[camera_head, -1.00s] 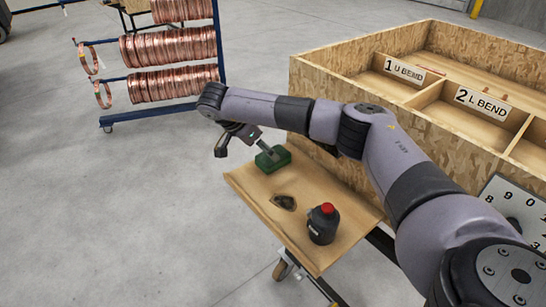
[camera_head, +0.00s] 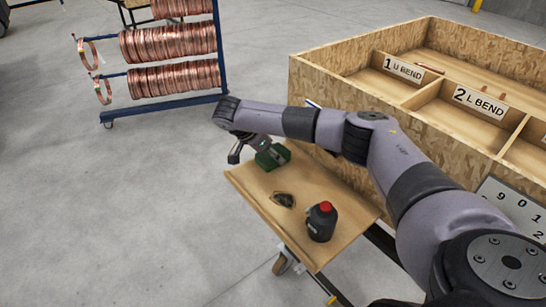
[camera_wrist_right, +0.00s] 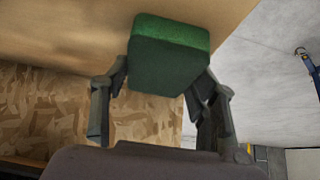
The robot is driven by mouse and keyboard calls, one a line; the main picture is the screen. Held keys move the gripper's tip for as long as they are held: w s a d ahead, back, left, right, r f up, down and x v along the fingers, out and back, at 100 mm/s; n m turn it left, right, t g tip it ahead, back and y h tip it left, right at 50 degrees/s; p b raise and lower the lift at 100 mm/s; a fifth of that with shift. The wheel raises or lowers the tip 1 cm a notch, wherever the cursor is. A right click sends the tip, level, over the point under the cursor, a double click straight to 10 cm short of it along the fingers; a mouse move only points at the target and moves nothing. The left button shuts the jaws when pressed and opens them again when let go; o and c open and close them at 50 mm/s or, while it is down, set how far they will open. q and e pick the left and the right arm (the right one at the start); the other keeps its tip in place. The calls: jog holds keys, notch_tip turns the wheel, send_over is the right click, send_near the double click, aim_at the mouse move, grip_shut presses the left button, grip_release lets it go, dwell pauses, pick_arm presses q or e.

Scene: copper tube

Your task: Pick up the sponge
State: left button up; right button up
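The green sponge (camera_head: 272,156) lies on the small wooden table (camera_head: 312,181), near its far end. In the right wrist view the sponge (camera_wrist_right: 168,58) sits between the two fingers of my right gripper (camera_wrist_right: 166,78), one on each side. The fingers are spread about as wide as the sponge; whether they press on it is hard to see. In the head view my right gripper (camera_head: 252,150) is at the sponge and partly hides it. My left gripper is not in view.
A dark bottle with a red cap (camera_head: 321,222) and a small dark object (camera_head: 284,201) stand nearer on the table. A large wooden bin (camera_head: 340,100) borders the table on the right. A rack with copper coils (camera_head: 170,75) stands behind. Floor to the left is clear.

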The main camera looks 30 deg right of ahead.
jog(key=shift+c, duration=0.7)
jog(key=shift+r, duration=0.1)
